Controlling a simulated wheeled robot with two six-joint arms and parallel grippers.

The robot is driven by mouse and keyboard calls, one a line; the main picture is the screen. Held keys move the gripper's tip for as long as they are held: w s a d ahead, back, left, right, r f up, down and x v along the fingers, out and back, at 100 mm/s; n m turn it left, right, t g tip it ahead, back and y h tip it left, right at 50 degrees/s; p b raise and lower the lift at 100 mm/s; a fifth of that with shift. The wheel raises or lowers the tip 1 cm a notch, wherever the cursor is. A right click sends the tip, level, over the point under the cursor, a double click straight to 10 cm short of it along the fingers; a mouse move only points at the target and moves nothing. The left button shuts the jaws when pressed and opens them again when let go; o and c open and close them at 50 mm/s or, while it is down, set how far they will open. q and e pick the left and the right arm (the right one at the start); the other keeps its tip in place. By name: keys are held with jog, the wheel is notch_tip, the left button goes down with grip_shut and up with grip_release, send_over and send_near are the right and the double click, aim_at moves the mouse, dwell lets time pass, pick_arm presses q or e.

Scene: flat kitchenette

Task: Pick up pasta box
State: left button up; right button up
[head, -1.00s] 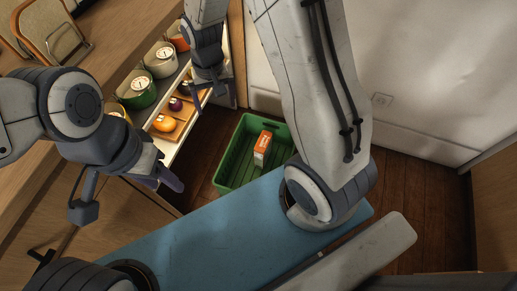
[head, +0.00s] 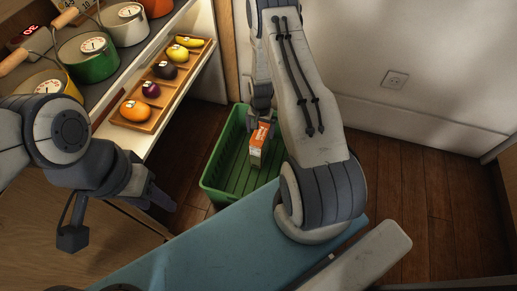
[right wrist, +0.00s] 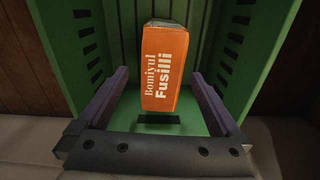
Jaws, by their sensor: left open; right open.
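The pasta box (head: 257,152) is orange and white and stands in the green crate (head: 213,172) on the floor. In the right wrist view its orange face (right wrist: 163,75) reads "Bomiyul Fusilli". My right gripper (head: 262,125) is over the crate, close to the box, and partly hides it in the head view. In the right wrist view its two purple fingers (right wrist: 158,100) are spread wide, with the box between and beyond them, not gripped.
A lit shelf at the left holds a wooden tray (head: 138,126) of several fruits. Above it stand pots with dials, one of them green (head: 90,55). A white wall (head: 375,60) lies behind the crate. Wooden floor (head: 420,185) is free at the right.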

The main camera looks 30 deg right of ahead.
notch_tip(320, 180, down, 2)
jog(key=f+b, duration=0.4)
jog(key=f, duration=0.1)
jog(key=shift+w, duration=0.2)
jog(key=shift+r, duration=0.15)
grip_shut()
